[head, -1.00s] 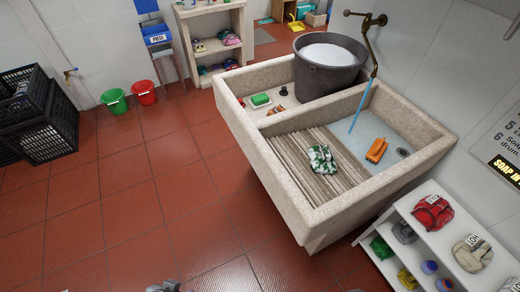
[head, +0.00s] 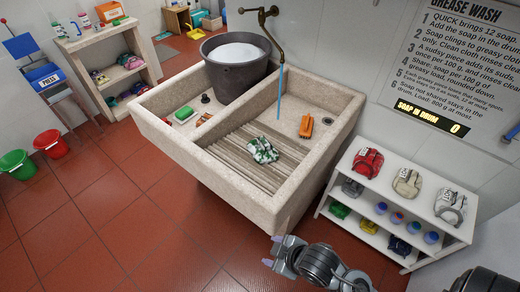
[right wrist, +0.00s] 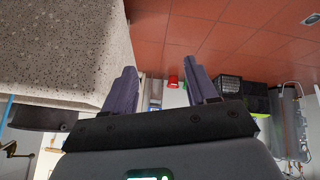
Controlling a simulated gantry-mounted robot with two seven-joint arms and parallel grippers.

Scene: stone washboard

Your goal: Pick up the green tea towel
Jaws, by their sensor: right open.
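The green-and-white tea towel (head: 262,150) lies crumpled on the ribbed washboard (head: 236,163) in the front part of the stone sink (head: 262,207). My right gripper (head: 272,251) is in front of the sink, outside its near wall and apart from the towel. In the right wrist view its two fingers (right wrist: 160,75) are spread with nothing between them. The sink's stone side fills the upper left of that view, and the towel does not show there. My left gripper is not in view.
An orange brush (head: 306,126) lies right of the towel, near the running water (head: 280,84). A grey tub (head: 234,70) stands at the sink's back. A white shelf (head: 385,205) with several bundles stands right of the sink.

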